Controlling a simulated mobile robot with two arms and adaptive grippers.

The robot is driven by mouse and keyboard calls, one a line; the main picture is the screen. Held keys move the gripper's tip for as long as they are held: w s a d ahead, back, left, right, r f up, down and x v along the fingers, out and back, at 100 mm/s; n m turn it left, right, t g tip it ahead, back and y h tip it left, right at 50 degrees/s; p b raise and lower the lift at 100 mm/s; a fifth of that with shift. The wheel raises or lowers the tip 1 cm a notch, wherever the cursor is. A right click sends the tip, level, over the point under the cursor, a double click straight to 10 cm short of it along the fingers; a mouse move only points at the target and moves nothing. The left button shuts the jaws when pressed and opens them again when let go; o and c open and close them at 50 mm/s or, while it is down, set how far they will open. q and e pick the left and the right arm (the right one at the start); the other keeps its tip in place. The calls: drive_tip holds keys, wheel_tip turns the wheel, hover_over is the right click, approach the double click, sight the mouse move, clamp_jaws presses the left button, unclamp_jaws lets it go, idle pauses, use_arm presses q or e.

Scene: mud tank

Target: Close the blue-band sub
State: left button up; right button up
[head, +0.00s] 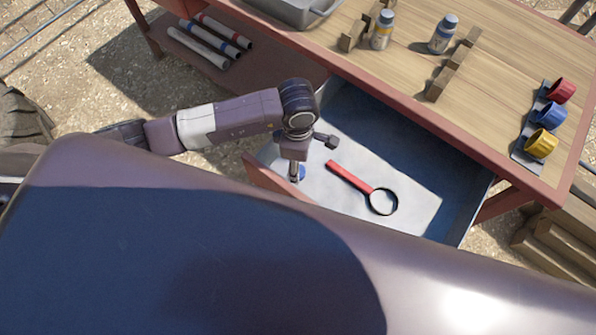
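A wooden table with a red frame has an open drawer (415,190), pulled out toward me. The drawer's reddish front panel (272,181) shows at its left end; the rest is hidden behind my body. My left arm comes in from the left, and my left gripper (296,174) points down at the drawer's near left corner, by the front panel. A small blue thing (302,172) shows beside the gripper; I cannot tell what it is or whether they touch. The finger opening is unclear. A bottle with a blue-marked label (440,36) stands upright on the table. My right gripper is not in view.
A magnifying glass with a red handle (349,177) lies in the drawer. On the tabletop are another bottle (382,31), wooden racks (452,66), a grey tray (296,10) and red, blue and yellow cups (547,115). Banded rolls (208,40) lie on a lower shelf.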

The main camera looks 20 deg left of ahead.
use_arm(q)
wheel_tip(320, 180, down, 3)
drive_tip(key=shift+f+b, duration=0.2)
drive_tip(key=shift+b, duration=0.65)
drive_tip(key=shift+r, duration=0.1)
drive_tip(key=c, duration=0.9)
